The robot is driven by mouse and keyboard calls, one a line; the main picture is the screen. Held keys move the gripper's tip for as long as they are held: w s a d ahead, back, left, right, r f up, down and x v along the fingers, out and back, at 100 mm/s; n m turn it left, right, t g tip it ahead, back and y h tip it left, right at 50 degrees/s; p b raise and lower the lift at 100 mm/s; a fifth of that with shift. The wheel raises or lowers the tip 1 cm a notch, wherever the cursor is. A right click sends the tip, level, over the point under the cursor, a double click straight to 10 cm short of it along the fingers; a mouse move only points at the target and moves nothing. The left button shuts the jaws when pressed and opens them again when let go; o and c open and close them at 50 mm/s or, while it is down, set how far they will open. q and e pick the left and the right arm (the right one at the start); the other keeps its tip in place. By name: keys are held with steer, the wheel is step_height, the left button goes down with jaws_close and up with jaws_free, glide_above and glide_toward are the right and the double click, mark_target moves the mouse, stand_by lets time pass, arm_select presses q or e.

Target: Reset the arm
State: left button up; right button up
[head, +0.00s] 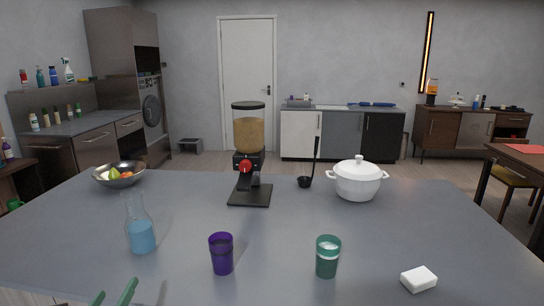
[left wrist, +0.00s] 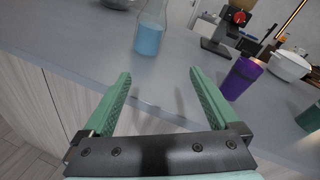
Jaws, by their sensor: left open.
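My left gripper (head: 115,294) shows only its green fingertips at the bottom left edge of the head view. In the left wrist view the left gripper (left wrist: 158,95) is open, with nothing between its two green fingers. It is at the near edge of the grey table (head: 300,230). A glass flask with blue liquid (head: 141,233) stands beyond the fingertips, and it also shows in the left wrist view (left wrist: 149,36). A purple cup (head: 221,254) stands to the right of the gripper, apart from it. My right gripper is not in view.
A green cup (head: 327,257) and a white block (head: 419,279) are at the front right. A fruit bowl (head: 119,175), a dispenser (head: 249,150), a black ladle (head: 306,181) and a white pot (head: 358,180) stand farther back. The table's middle is clear.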

arm_select(q)
steer(key=s+d+f+n+g+h, duration=0.1)
steer(key=s+d+f+n+g, duration=0.2)
steer(key=f+n, duration=0.5)
steer(key=s+d+f+n+g+h, duration=0.3)
steer(key=s+d+f+n+g, duration=0.1)
steer(key=s+d+f+n, duration=1)
steer(key=s+f+n, duration=0.4)
steer(key=s+n, duration=0.1)
steer(key=shift+d+h+p, duration=0.2)
steer(key=shift+h+p, duration=0.15)
steer(key=shift+h, duration=0.05)
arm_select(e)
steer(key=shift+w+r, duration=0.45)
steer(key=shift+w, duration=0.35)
